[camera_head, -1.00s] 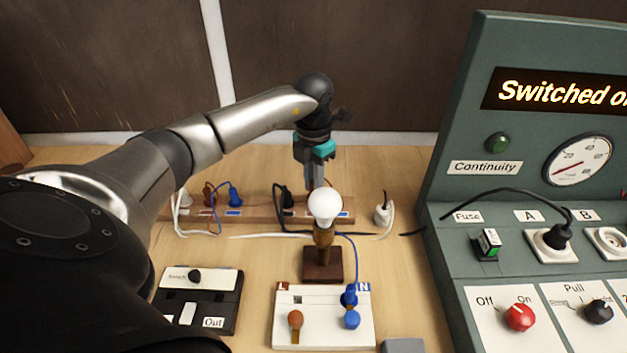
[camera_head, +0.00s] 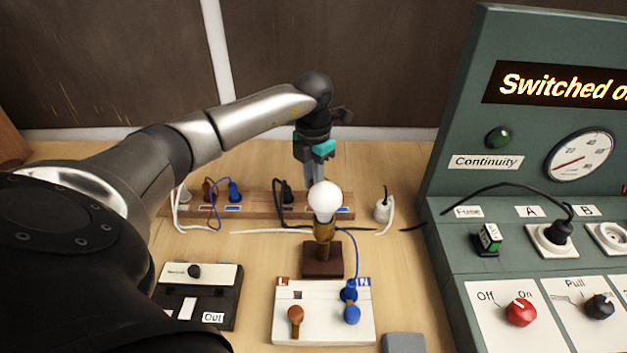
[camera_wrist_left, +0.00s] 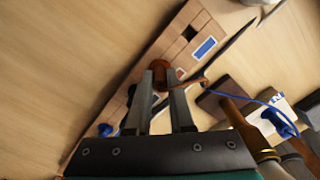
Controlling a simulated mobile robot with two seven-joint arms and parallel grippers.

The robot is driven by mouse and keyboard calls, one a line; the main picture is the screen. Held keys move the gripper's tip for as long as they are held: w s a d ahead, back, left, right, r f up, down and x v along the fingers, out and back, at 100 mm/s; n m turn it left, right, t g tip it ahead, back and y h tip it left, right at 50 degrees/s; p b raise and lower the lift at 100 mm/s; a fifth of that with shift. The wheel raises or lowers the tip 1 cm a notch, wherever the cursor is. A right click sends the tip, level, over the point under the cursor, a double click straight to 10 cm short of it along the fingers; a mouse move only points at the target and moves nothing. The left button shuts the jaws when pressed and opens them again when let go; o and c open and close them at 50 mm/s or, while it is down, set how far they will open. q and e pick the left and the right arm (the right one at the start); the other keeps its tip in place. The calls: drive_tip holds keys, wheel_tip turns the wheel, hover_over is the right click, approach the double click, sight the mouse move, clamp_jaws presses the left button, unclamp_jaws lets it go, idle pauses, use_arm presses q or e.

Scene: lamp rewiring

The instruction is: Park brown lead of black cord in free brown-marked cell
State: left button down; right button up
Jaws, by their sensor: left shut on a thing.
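My left gripper (camera_head: 318,182) is at the wooden parking strip (camera_head: 262,208), behind the bulb (camera_head: 324,201), which hides its fingertips in the head view. In the left wrist view the fingers (camera_wrist_left: 163,80) are shut on the brown lead (camera_wrist_left: 160,68), a brown cylindrical end with a thin orange-brown wire. It is at the strip (camera_wrist_left: 122,98), beside a small reddish-brown mark (camera_wrist_left: 180,73). I cannot tell how deep it sits in the cell. The neighbouring blue-marked cell (camera_wrist_left: 190,33) shows an open square hole. The black cord (camera_head: 277,212) runs at the strip. My right gripper is not in view.
The lamp base (camera_head: 322,260) stands just in front of the strip, close to my gripper. A white terminal block (camera_head: 335,327) with brown and blue plugs lies in front. A black switch unit (camera_head: 226,300) is at left, the green test console (camera_head: 450,215) at right.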

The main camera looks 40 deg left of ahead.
use_arm(q)
drive_tip(key=shift+f+b, duration=0.35)
drive_tip(key=shift+f, duration=0.2)
idle(0.7)
drive_tip(key=c, duration=0.7)
unclamp_jaws()
drive_tip(key=shift+r, duration=0.1)
wheel_tip(320, 180, up, 15)
drive_tip(key=shift+r+p, duration=0.1)
drive_tip(key=shift+p, duration=0.7)
